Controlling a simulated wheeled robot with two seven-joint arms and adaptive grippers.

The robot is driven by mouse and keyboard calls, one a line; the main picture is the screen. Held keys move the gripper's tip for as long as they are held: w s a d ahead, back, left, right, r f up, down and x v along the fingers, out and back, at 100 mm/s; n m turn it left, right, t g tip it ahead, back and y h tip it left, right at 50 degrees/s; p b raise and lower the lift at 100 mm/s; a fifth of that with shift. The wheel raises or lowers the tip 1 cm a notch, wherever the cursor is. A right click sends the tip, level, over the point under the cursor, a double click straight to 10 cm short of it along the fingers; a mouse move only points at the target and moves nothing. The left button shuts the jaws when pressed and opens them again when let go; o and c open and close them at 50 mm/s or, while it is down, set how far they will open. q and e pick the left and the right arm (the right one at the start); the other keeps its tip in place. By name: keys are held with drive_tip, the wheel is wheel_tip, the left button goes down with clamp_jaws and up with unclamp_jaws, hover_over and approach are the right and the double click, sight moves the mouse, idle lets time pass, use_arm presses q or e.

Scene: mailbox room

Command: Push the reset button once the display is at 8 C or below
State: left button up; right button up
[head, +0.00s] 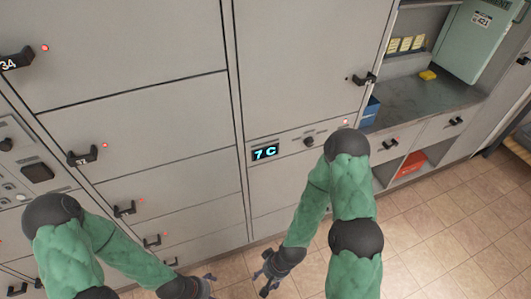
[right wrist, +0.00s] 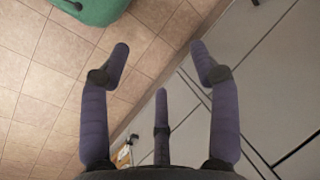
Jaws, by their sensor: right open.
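The display (head: 264,153) on the grey locker front reads "7 C" in pale blue digits. A small dark round control (head: 308,141) sits to its right on the same strip; I cannot tell whether it is the reset button. My right gripper (head: 268,275) is low in front of the lockers, below the display and apart from it. In the right wrist view its fingers (right wrist: 160,60) are spread and empty, with floor and locker fronts beyond. My left gripper (head: 208,284) is at the bottom edge, partly cut off, so its opening is unclear.
Locker doors with black handles (head: 83,156) and red lights fill the left. At right, a counter (head: 425,101) holds a blue box (head: 370,111) and a yellow item (head: 428,75). A red item (head: 411,165) lies in a cubby below. The tiled floor (head: 450,235) is clear at right.

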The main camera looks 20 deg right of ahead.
clamp_jaws()
idle(1.4)
